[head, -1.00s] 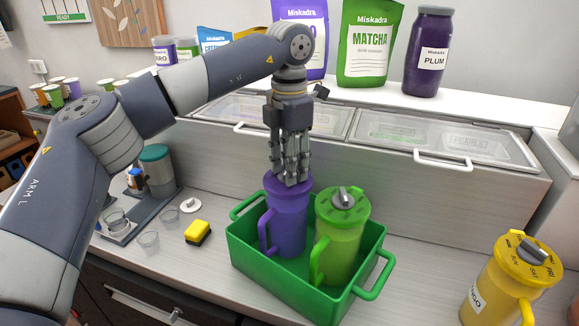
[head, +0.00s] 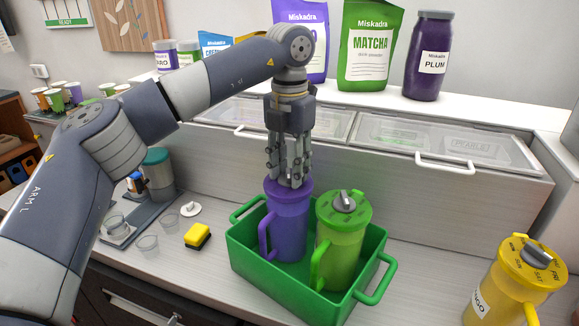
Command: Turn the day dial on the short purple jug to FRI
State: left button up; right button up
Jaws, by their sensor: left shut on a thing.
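The short purple jug (head: 289,228) stands upright in the green crate (head: 262,280), on its left side, with its handle towards the front left. My left gripper (head: 290,184) points straight down onto the top of the jug. It is shut on the day dial there. The fingers hide the dial and most of the lid, so I cannot read which day it points to. My right gripper is not in view.
A green jug (head: 342,245) with a grey dial stands close on the right in the same crate. A yellow jug (head: 509,285) stands at the right. Lidded bins (head: 430,140) stand behind.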

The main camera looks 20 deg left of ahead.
aim_at(289, 172)
pick_arm(q)
jog(key=o, duration=1.1)
notch_tip(289, 172, up, 12)
jog(key=shift+r, duration=0.1)
